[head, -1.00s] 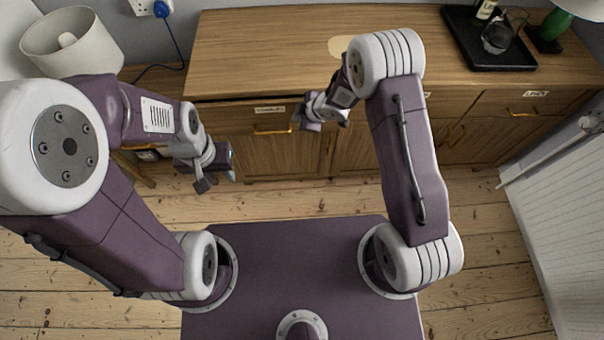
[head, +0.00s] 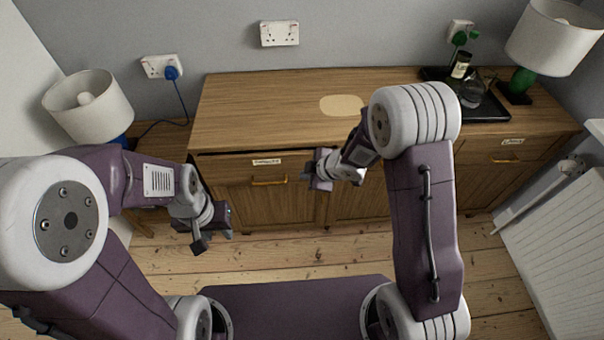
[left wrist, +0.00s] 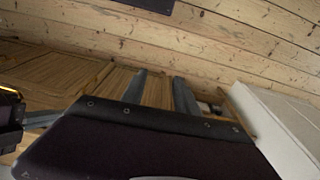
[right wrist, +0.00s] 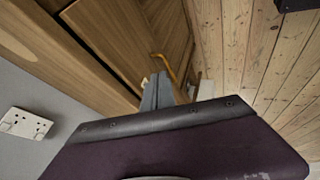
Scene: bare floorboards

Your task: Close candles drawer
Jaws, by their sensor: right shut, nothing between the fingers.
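The candles drawer (head: 225,173) is the left drawer of the wooden sideboard, with a white label (head: 267,161) and a brass handle (head: 269,181). A dark gap shows along its top edge, so it stands slightly open. My right gripper (head: 309,176) is shut and empty, just right of the handle near the drawer's right end; I cannot tell if it touches the front. In the right wrist view its fingers (right wrist: 158,92) are together, with a brass handle (right wrist: 163,68) beyond. My left gripper (head: 214,240) is open and empty, low in front of the sideboard's left side.
The sideboard top (head: 260,110) is mostly bare, with a pale oval patch (head: 342,105). A black tray (head: 485,108) with a bottle stands at its right. Lamps stand left (head: 88,105) and right (head: 550,40). A white radiator (head: 560,240) is at the right.

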